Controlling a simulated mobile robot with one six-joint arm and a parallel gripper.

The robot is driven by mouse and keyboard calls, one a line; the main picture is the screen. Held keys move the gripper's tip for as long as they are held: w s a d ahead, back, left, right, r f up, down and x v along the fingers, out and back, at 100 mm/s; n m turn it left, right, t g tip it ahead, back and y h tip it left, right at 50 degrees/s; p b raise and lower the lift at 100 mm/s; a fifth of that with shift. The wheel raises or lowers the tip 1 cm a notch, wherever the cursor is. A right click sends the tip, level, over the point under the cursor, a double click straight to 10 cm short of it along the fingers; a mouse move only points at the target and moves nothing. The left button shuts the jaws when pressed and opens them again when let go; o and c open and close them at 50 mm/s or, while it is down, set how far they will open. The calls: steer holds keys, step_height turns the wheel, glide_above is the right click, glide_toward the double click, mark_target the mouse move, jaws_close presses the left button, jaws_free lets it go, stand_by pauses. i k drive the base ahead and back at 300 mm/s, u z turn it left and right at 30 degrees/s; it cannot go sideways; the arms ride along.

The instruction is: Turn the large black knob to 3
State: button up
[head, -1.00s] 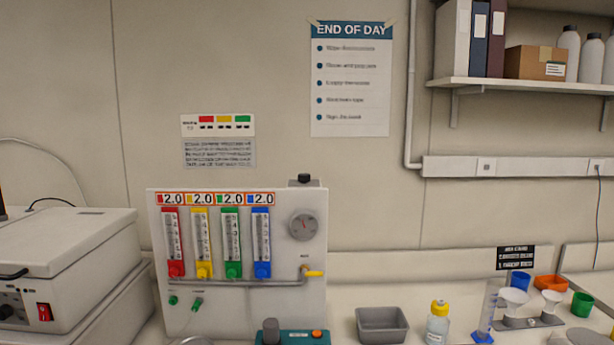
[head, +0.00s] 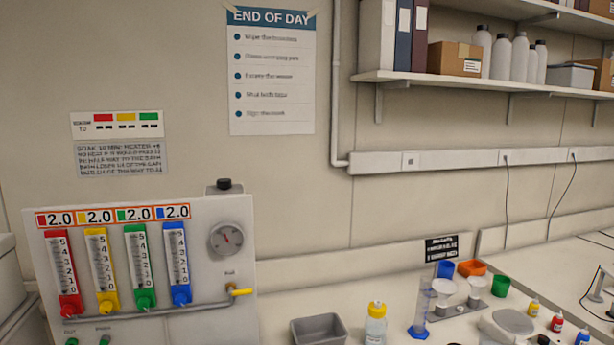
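No knob marked with numbers shows clearly in the head view. A small black knob or cap (head: 224,184) sits on top of the white flow panel (head: 205,213) at the left; I cannot tell whether it is the task's large black knob. The panel bears a round grey gauge (head: 226,239) and red (head: 64,275), yellow (head: 103,272), green (head: 140,268) and blue (head: 177,264) flow tubes, each under a 2.0 display. Two small green knobs, one of them here (head: 72,341), are cut by the bottom edge. My gripper is out of view.
A grey tray (head: 319,332), a yellow-capped bottle (head: 375,325), a blue-based cylinder (head: 421,310), funnels in a rack (head: 475,290) and small dropper bottles (head: 557,322) stand on the bench. A shelf (head: 470,83) hangs above.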

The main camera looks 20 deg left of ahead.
mark_target(223, 183)
steer(key=z, duration=0.4)
steer(key=k, duration=1.35)
steer(key=u, duration=1.6)
steer(key=i, duration=1)
